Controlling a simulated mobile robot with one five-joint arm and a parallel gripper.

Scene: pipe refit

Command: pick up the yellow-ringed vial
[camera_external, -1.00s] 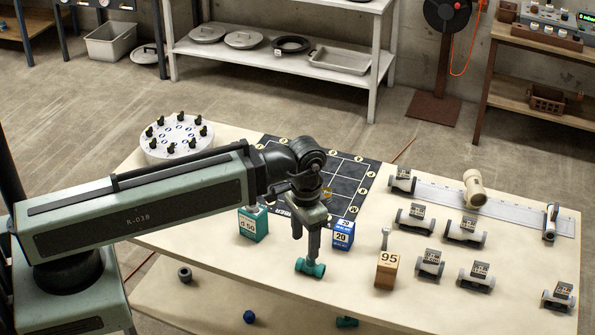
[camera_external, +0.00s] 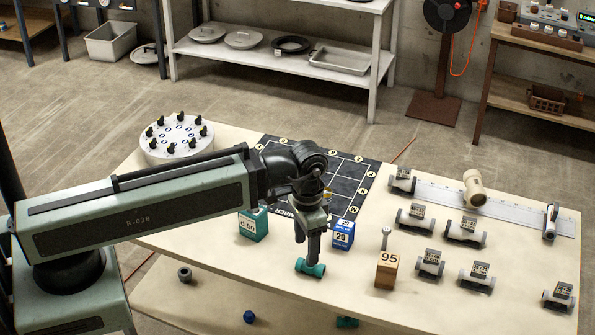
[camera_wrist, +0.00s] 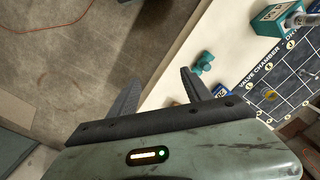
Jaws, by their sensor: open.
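My gripper (camera_external: 306,240) points down over the table's front part and is open. A green tee fitting (camera_external: 311,268) appears just below its fingers in the external view. In the wrist view my gripper (camera_wrist: 158,90) has its fingers apart with nothing between them, and the green tee (camera_wrist: 204,63) lies to the right of them.
A green block (camera_external: 253,224), a blue block (camera_external: 343,235) and a wooden block marked 95 (camera_external: 387,270) stand near my gripper. A black grid mat (camera_external: 350,185) lies behind. Several grey cradles, such as one (camera_external: 430,264), fill the right side.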

